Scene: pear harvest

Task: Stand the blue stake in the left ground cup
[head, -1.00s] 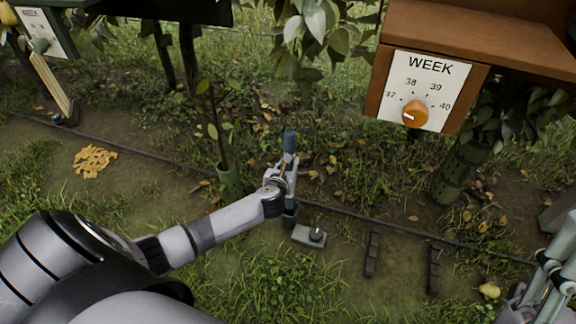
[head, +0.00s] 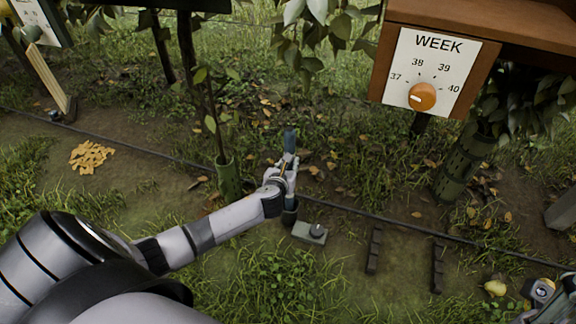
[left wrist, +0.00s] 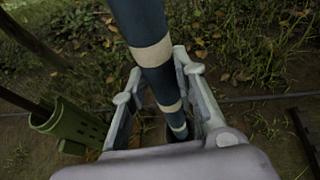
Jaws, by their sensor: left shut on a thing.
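The blue stake (head: 290,141) has pale bands and stands nearly upright in the head view. My left gripper (head: 286,172) is shut on it partway down. In the left wrist view the stake (left wrist: 150,48) runs down between the two fingers (left wrist: 165,92). A small dark ground cup (head: 289,213) is on the soil directly below the gripper. The stake's lower end meets the cup's mouth in the head view, but the fingers partly hide it, and I cannot tell how deep it sits. My right gripper (head: 541,292) is partly cut off at the lower right; its jaws are unclear.
A grey block with a dark knob (head: 310,232) lies right of the cup. A green trunk guard (head: 229,180) stands left of it. Two dark bars (head: 374,250) (head: 437,266) and a yellow pear (head: 495,288) lie further right. A thin hose (head: 345,210) crosses behind.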

